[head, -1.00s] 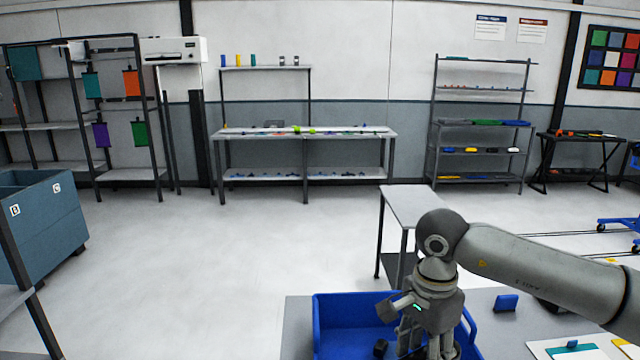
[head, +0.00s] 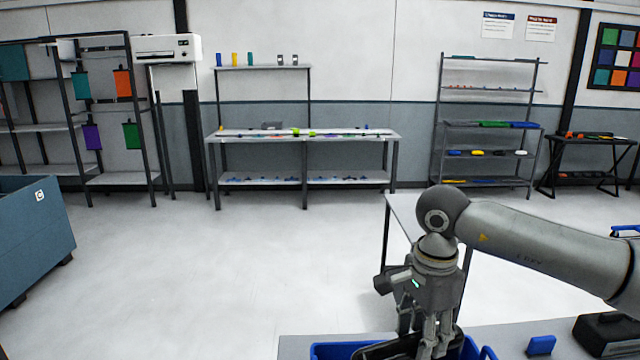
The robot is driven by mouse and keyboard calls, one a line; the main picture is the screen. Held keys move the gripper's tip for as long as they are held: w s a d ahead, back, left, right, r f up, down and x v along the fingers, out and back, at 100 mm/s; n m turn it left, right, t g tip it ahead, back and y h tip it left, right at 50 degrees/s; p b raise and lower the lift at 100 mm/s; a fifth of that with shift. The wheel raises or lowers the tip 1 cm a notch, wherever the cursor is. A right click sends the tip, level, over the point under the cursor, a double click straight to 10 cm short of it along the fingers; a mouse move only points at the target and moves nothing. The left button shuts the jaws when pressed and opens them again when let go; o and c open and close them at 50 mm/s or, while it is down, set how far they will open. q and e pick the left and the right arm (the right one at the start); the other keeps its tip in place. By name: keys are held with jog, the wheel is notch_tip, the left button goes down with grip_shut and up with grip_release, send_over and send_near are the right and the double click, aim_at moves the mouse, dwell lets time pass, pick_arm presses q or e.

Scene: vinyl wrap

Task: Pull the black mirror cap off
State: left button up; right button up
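My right gripper (head: 425,345) points down over a blue bin (head: 330,351) at the bottom edge of the head view. A black curved piece (head: 375,352), possibly the black mirror cap, shows in the bin around and behind the fingers. Its lower part is cut off by the frame. The fingers overlap it in the picture, but whether they grip it is not clear. My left gripper is not in view.
A blue block (head: 541,345) and a dark box (head: 608,335) sit on the grey table (head: 500,337) right of the bin. A small side table (head: 402,215) stands behind my arm. Open floor (head: 200,270) lies to the left, with shelves along the wall.

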jog(key=f, duration=0.1)
jog(key=f+b, duration=0.1)
jog(key=shift+w+f, duration=0.25)
jog(key=shift+f, duration=0.5)
jog(key=shift+s, duration=0.1)
jog(key=o, duration=1.2)
jog(key=shift+r, duration=0.3)
notch_tip(320, 180, up, 12)
jog(key=shift+f, duration=0.25)
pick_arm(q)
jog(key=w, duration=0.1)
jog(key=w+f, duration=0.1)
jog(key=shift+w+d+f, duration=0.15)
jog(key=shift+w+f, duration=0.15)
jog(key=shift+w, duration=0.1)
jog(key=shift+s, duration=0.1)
